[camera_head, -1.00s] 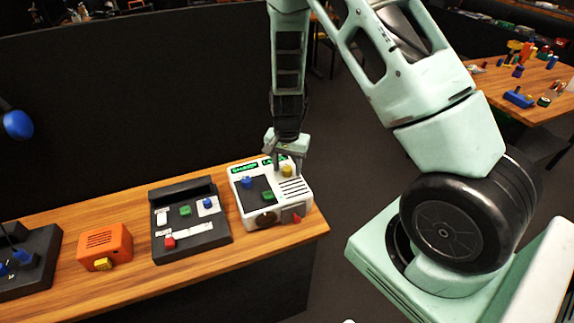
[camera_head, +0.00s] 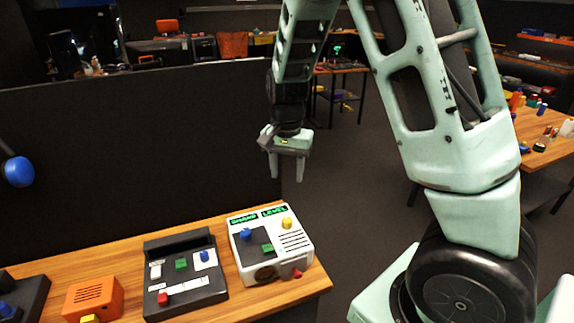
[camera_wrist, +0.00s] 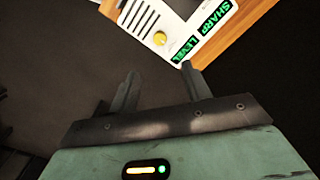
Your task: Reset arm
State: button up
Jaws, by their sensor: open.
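My gripper (camera_head: 287,178) is open and empty in the head view. It hangs in the air above and behind the white panel box (camera_head: 285,265), apart from it. The white box has a blue knob, a green knob, a yellow knob, a red knob at its front right and two green-lit labels. In the wrist view my gripper (camera_wrist: 160,88) has its two fingers spread with nothing between them. Beyond the fingers, the white box (camera_wrist: 185,38) shows its yellow knob (camera_wrist: 160,39) and the labels "LEVEL" and "SHARP".
A black panel (camera_head: 186,300) and an orange box (camera_head: 95,295) stand left of the white box on the wooden table (camera_head: 225,311). A dark partition (camera_head: 120,160) rises behind the table. Another table (camera_head: 540,150) with small objects is at the right.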

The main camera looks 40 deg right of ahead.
jog(key=shift+r, duration=0.85)
jog(key=s+a+r+n+y, duration=0.1)
jog(key=s+a+n, duration=0.35)
jog(key=a, duration=0.35)
jog(key=s+a+r+n, duration=0.2)
jog(key=s+a+n, duration=0.25)
jog(key=a, duration=0.45)
jog(key=s+a+n, duration=0.3)
jog(key=s+n, duration=0.2)
jog(key=s, duration=0.2)
jog(key=s+a+n, duration=0.4)
jog(key=s, duration=0.4)
jog(key=shift+s+r+n, duration=0.25)
jog(key=shift+r+n, duration=0.1)
jog(key=shift+n, duration=0.05)
jog(key=shift+a, duration=0.1)
